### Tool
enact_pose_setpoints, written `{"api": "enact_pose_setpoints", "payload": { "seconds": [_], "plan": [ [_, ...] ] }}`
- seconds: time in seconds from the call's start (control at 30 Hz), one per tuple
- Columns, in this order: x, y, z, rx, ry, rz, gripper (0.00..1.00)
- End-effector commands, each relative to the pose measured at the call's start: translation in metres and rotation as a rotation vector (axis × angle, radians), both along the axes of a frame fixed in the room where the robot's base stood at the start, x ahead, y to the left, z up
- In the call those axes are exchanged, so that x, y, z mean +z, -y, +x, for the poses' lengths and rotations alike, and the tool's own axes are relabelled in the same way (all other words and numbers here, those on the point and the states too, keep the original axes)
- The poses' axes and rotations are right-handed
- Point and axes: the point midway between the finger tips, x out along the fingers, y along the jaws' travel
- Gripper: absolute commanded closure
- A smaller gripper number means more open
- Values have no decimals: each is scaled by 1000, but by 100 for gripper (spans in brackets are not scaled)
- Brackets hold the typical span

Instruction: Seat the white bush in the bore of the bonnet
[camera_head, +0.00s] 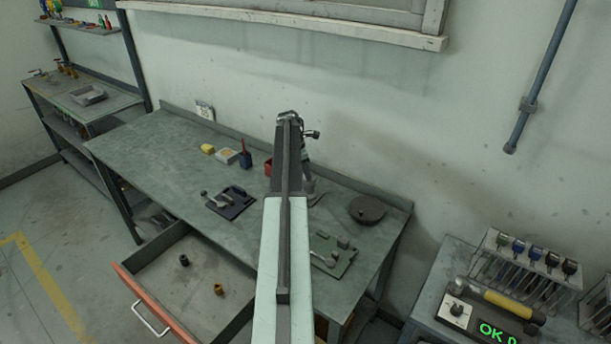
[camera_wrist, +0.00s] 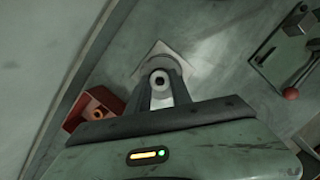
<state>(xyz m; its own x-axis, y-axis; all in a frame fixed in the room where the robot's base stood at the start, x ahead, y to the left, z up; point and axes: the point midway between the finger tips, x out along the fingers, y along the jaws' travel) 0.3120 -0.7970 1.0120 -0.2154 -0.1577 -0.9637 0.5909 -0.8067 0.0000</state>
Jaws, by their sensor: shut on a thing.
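In the wrist view my gripper (camera_wrist: 161,84) is shut on the white bush (camera_wrist: 160,98), a pale ring-shaped piece with a dark hole seen end-on between the fingers. The fingers hide its sides. Beyond the fingertips a pale, square-cornered plate (camera_wrist: 143,70) lies on the bench; I cannot tell the gap between it and the bush. In the head view my arm reaches over the bench and hides much of the gripper. I cannot clearly pick out the bonnet or its bore in either view.
A dark green board (camera_wrist: 283,58) with a red-knobbed lever is at upper right. A drawer (camera_head: 195,272) stands open.

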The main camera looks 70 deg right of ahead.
Motion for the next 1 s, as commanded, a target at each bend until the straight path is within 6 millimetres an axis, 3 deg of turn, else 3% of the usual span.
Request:
{"api": "enact_pose_setpoints", "payload": {
  "seconds": [0.5, 0.53, 0.6, 0.83, 1.0],
  "plan": [
    [-14, -3, 0, 0, 2, 8, 100],
    [-14, -3, 0, 0, 2, 7, 72],
    [-14, -3, 0, 0, 3, 7, 52],
    [-10, -4, 0, 0, 4, 8, 52],
    [13, -5, 2, 0, 2, 7, 52]
  ]
}}
